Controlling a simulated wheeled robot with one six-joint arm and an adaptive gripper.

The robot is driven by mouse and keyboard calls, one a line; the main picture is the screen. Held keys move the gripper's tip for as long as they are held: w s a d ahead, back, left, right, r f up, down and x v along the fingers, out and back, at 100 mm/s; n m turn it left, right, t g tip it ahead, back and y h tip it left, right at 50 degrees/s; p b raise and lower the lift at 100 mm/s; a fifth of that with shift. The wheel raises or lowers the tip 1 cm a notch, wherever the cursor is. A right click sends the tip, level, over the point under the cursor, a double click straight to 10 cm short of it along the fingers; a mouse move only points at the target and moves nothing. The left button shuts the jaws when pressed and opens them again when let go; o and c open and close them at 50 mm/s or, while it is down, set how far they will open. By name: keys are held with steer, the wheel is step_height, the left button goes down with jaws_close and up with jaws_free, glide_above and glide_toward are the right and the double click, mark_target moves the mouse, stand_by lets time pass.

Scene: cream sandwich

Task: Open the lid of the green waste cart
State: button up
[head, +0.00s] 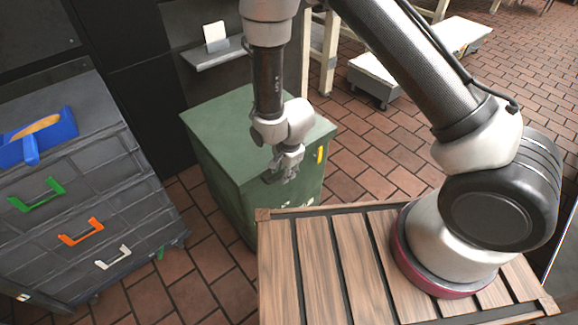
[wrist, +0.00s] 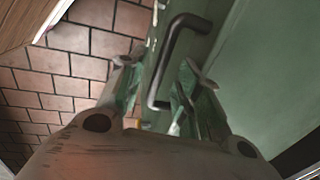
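The green waste cart (head: 215,190) stands in the middle of the head view, with its flat lid (head: 222,120) lying shut on top. My gripper (head: 281,178) is low at the cart's near upper edge, pointing down. In the wrist view, a dark bar handle (wrist: 172,50) is fixed to the green surface. My two fingers show apart in the wrist view (wrist: 157,72), one on each side of the handle's line. The gripper is open, and I cannot tell whether a finger touches the handle. In the head view, my wrist and gripper hide the handle.
A grey drawer cabinet (head: 100,180) with coloured handles stands at left, with a blue tray (head: 55,130) on top. A small shelf (head: 215,54) with a white card is on the dark wall behind. A white trolley (head: 420,62) stands at back right. Brick floor is clear right of the cart.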

steer(key=shift+f, duration=0.15)
jaws_close()
